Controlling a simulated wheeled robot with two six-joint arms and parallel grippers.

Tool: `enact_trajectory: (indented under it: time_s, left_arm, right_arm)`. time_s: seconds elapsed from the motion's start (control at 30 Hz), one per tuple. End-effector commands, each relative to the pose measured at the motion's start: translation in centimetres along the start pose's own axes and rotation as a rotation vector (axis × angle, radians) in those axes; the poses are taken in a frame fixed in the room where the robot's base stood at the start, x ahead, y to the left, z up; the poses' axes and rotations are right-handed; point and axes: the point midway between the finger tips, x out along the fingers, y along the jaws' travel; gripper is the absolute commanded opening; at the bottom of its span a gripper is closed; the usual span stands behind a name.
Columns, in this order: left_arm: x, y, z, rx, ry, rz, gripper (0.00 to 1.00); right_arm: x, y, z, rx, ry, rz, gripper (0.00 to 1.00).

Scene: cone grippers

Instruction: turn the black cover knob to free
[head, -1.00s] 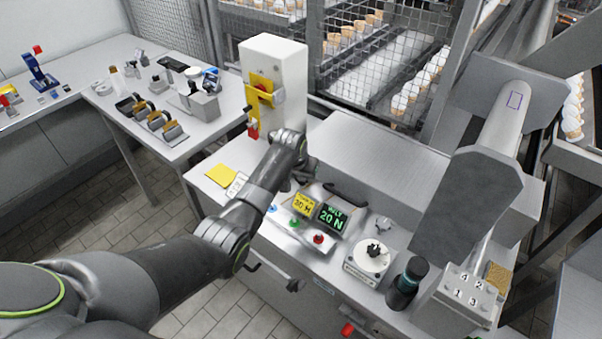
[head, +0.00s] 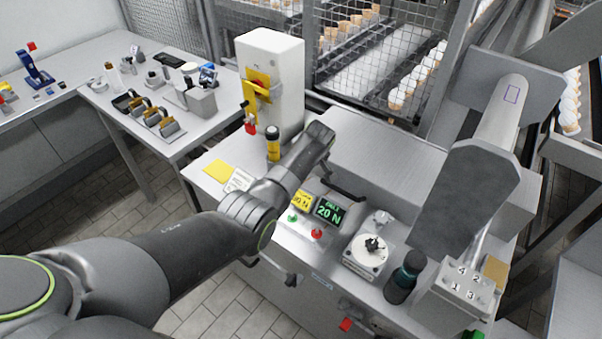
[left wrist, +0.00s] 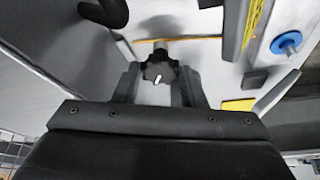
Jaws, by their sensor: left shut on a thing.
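The black knob (left wrist: 157,73) with a white pointer mark sits on a short pale stem in the left wrist view. My left gripper (left wrist: 160,84) has one finger on each side of it and is shut on it. The white mark points down and slightly left in that view. In the head view my left arm's wrist (head: 318,140) is over the back of the grey machine, and it hides the gripper and this knob. My right gripper is not in view.
A white cabinet (head: 280,80) and a yellow-black cylinder (head: 273,147) stand behind my arm. A blue disc (left wrist: 287,43) shows in the wrist view.

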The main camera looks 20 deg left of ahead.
Motion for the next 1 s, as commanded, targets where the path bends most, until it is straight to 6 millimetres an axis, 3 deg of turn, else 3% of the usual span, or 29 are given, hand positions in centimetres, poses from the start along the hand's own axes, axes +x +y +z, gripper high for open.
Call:
enact_trajectory:
  time_s: [0.5,1.0]
  left_arm:
    - [0.4,0.5,-0.1,-0.4,0.002,-0.162,0.15]
    - [0.1,0.6,-0.2,-0.546,0.0,-0.223,0.15]
  right_arm:
    - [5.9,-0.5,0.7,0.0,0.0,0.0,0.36]
    - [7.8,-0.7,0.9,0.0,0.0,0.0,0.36]
